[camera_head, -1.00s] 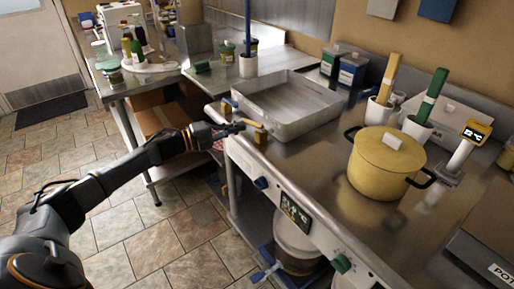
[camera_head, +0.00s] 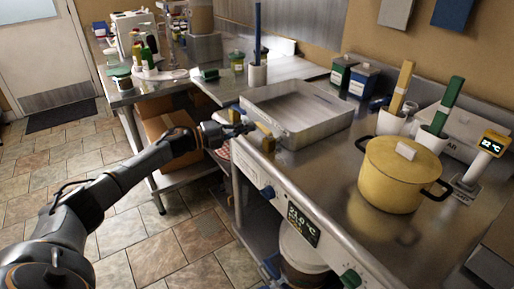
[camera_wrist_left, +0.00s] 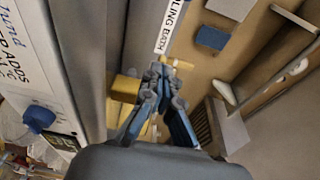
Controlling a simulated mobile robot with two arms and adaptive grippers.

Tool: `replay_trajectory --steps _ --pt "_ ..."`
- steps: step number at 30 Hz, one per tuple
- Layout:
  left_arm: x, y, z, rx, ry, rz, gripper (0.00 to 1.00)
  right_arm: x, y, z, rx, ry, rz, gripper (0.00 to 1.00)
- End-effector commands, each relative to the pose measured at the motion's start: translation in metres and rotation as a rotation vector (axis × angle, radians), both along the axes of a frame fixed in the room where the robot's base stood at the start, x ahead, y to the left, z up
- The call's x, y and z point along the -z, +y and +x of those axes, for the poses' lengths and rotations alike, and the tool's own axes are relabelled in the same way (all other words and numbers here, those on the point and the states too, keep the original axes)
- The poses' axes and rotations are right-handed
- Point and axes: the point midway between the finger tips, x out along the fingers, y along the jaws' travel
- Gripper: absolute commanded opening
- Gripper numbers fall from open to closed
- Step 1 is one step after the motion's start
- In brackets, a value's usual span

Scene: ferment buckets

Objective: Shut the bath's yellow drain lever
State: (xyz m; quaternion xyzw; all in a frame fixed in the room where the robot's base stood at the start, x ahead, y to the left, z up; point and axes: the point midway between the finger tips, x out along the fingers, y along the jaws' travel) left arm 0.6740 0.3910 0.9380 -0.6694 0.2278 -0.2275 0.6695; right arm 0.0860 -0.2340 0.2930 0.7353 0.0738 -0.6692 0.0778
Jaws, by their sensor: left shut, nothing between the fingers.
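In the left wrist view the shut fingers (camera_wrist_left: 158,72) lie between a yellow block (camera_wrist_left: 125,89) on the left and a smaller pale yellow piece (camera_wrist_left: 180,63) beyond the tips. A label (camera_wrist_left: 170,28) ending in "LING BATH" is above them. My right gripper is out of view.
A yellow pot (camera_head: 392,178) stands on the counter to the right. Blue knob (camera_head: 268,192) and display (camera_head: 302,224) are on the front panel below the lever. A lidded bucket (camera_head: 302,248) is under the counter. The floor in front is clear.

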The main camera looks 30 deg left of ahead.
Motion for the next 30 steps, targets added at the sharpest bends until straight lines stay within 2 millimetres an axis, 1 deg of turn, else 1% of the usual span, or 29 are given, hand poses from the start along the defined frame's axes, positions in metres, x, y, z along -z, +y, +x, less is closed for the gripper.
replay_trajectory --steps 11,14,17,24,30 --pt "-0.002 0.000 0.001 -0.003 -0.004 -0.002 0.00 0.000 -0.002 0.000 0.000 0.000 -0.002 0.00" --pt "-0.002 0.003 -0.002 -0.004 -0.003 -0.001 0.00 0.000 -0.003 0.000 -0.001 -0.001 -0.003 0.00" --pt "-0.001 0.010 -0.011 -0.005 -0.001 0.000 0.00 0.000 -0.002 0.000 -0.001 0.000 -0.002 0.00" --pt "0.002 0.039 -0.050 -0.004 0.003 0.002 0.00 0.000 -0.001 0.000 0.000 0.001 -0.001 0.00" --pt "0.001 0.060 -0.078 -0.002 0.002 0.002 0.00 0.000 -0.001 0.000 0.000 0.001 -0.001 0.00"
